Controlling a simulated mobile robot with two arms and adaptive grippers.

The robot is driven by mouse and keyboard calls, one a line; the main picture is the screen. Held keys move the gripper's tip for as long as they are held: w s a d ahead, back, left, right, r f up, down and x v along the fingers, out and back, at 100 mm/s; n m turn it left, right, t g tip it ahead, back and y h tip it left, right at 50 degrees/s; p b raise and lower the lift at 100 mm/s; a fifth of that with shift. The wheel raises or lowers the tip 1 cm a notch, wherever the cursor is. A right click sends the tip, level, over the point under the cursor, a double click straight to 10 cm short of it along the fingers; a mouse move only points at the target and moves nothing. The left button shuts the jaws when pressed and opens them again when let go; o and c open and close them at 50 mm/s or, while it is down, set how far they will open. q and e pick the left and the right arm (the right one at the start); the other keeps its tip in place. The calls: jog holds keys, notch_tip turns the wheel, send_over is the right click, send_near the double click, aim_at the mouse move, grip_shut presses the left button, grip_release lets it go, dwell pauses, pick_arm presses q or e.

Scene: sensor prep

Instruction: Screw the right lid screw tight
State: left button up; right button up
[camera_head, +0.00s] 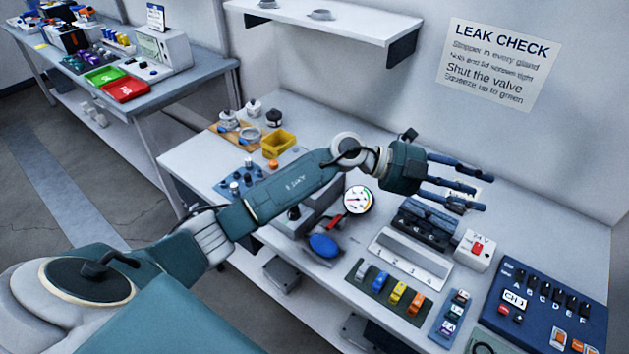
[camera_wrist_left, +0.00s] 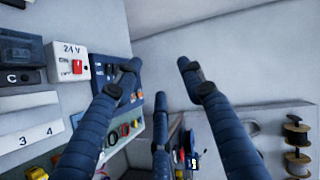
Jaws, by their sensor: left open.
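My left gripper (camera_head: 468,186) reaches across the bench from the left. Its dark blue fingers are spread open and empty, pointing right above the bench. In the left wrist view its fingers (camera_wrist_left: 160,75) stand apart with nothing between them. I cannot make out a lid screw in either view. Small round metallic parts (camera_head: 228,121) sit on a brown board at the bench's far left. My right gripper is in neither view.
A pressure gauge (camera_head: 358,200) and blue bulb (camera_head: 323,246) stand under my forearm. A white 24 V switch box (camera_head: 475,250) and blue panel (camera_head: 543,306) are at right. A yellow bin (camera_head: 278,143) stands at the back left. A shelf (camera_head: 320,20) overhangs the bench.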

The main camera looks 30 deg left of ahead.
pick_arm(q)
jog(key=w+a+f+n+g+y, duration=0.15)
jog(key=a+f+y, duration=0.3)
jog(key=a, duration=0.65)
jog(key=a+f+g+y, duration=0.3)
jog(key=a+y, duration=0.2)
jog(key=a, duration=0.5)
jog(key=s+a+r+n+g+y, duration=0.1)
jog(key=s+a+r+y, duration=0.1)
jog(key=a, duration=0.6)
jog(key=s+a+r+n+g+y, duration=0.1)
jog(key=s+a+n+y, duration=0.15)
jog(key=a, duration=0.45)
jog(key=shift+m, duration=0.3)
notch_tip(320, 180, down, 10)
jog(key=p, duration=0.3)
jog(key=shift+f, duration=0.1)
jog(key=shift+c, duration=0.5)
grip_shut()
